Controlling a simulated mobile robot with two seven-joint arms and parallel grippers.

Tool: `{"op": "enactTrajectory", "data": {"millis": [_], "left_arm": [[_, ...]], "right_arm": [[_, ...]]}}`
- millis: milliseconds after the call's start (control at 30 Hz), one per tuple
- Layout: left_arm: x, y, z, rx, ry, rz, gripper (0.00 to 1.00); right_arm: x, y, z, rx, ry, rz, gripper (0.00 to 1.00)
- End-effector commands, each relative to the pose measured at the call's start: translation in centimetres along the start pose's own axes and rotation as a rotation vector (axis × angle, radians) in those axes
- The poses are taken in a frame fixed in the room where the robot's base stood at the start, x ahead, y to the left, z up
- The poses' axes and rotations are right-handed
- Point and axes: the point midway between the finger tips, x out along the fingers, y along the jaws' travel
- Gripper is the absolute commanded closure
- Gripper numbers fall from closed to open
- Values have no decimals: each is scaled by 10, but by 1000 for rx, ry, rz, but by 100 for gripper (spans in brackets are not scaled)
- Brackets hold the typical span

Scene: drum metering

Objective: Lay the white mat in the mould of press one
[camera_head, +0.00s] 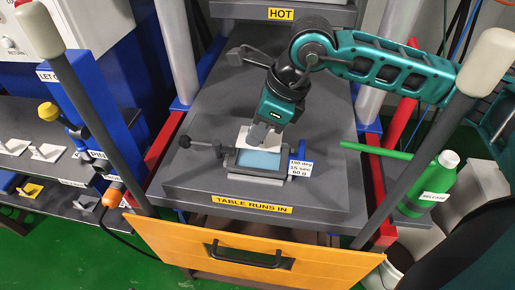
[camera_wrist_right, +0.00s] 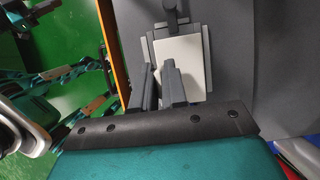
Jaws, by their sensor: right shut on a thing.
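The mould (camera_head: 275,161) of the press is a small grey frame with a light blue inside, on the dark grey table. My right gripper (camera_head: 262,132) points down over its far side and is shut on the white mat (camera_head: 245,138). The mat is partly hidden behind the fingers in the head view. In the right wrist view the white mat (camera_wrist_right: 184,62) shows beside the fingertips (camera_wrist_right: 160,82), over the grey mould frame. I cannot tell whether the mat touches the mould. My left gripper is not in view.
An orange door (camera_head: 240,250) is at the front. Press columns (camera_head: 180,55) flank the table. A green bottle (camera_head: 432,185) stands at the right.

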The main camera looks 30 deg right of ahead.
Motion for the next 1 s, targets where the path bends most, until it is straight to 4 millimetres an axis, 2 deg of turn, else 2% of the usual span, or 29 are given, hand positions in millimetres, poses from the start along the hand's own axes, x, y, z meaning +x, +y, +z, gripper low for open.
{"op": "enactTrajectory", "data": {"millis": [167,300,367,833,867,1000], "left_arm": [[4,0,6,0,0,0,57],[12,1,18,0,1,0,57],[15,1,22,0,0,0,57],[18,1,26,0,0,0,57],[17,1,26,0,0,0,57],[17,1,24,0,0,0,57]], "right_arm": [[18,0,-8,0,2,1,100],[45,0,-19,-1,2,1,100],[52,0,-22,-1,1,0,100],[58,0,-24,-1,0,0,100],[57,0,-24,-1,0,0,87],[56,0,-24,-1,0,1,73]]}}
